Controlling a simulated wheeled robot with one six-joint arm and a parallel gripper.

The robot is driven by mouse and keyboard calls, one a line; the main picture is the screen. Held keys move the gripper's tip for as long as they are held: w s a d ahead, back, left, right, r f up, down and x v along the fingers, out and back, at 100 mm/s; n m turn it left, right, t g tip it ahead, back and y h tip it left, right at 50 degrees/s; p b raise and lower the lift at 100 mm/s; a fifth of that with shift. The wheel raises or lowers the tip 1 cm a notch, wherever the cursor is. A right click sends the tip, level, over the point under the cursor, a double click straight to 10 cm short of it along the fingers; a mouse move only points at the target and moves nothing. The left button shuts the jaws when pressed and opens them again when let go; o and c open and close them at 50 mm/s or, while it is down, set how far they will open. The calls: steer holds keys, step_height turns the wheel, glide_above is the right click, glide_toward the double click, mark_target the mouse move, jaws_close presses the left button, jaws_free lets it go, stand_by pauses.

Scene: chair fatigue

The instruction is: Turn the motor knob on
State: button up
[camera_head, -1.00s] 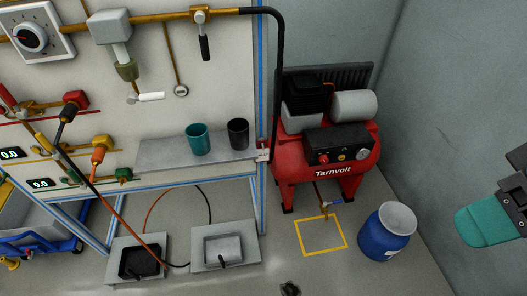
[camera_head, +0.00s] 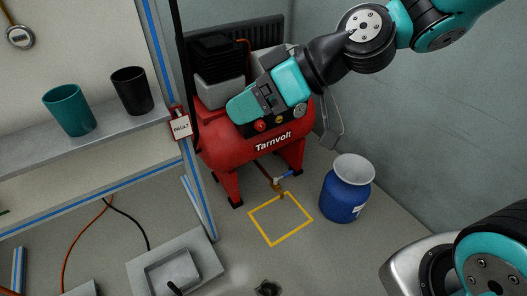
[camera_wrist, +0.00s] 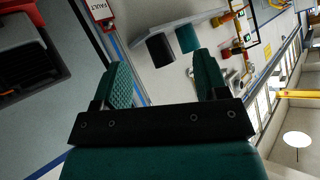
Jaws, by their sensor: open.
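The red Tarnvolt compressor (camera_head: 225,150) stands in the corner in the head view. Its front panel carries a red knob (camera_head: 260,126), a small yellow part (camera_head: 279,121) and a grey round knob (camera_head: 300,110). No label tells which is the motor knob. My gripper (camera_head: 243,108) is over the compressor, covering much of the panel's upper and left part. I cannot tell whether it touches. In the wrist view my gripper (camera_wrist: 160,65) has its two teal fingers wide apart with nothing between them; no knob shows there.
A blue drum (camera_head: 345,200) stands on the floor right of a yellow floor square (camera_head: 280,218). A frame post with a red-and-white FAULT tag (camera_head: 181,126) is close left of the compressor. A shelf (camera_head: 85,150) holds a teal cup (camera_head: 69,110) and a dark cup (camera_head: 132,91).

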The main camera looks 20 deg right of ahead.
steer(key=w+d+f+t+y+b, duration=0.1)
steer(key=w+f+t+b, duration=0.1)
steer(key=w+f+b, duration=0.4)
steer(key=w+d+f+t+y+b, duration=0.1)
steer(key=w+f+t+b, duration=0.1)
steer(key=f+b, duration=0.45)
steer(key=m+t+h+b, duration=0.7)
steer(key=t+b, duration=0.3)
steer(key=b, duration=0.6)
glide_toward(262, 128)
steer(key=p+x, duration=0.5)
steer(key=x, duration=0.4)
steer(key=shift+w, duration=0.2)
steer(key=shift+c, duration=0.2)
steer(key=c, duration=0.9)
